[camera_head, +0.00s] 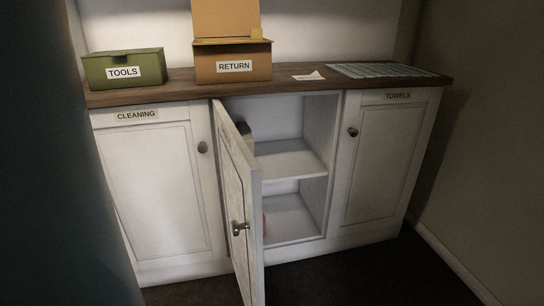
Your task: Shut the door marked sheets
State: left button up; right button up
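The middle cabinet door (241,195) is white and stands swung open toward me, hinged on its left side. Its round knob (240,228) is on the face turned to the left. The label near its top is seen too edge-on to read. The other two doors are marked cleaning (155,195) and towels (387,165), and both are shut. The open compartment (290,150) has one shelf, with a dark item partly hidden behind the door's top and a reddish item low down, mostly hidden. Neither of my grippers shows in the head view.
The wooden countertop (290,83) holds a green tools box (124,70), a cardboard return box (232,64), a paper scrap (308,77) and a striped mat (382,71). Dark floor (340,272) in front looks clear. A wall closes the right side.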

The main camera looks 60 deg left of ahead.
aim_at(240, 173)
jog(key=u, duration=2.1)
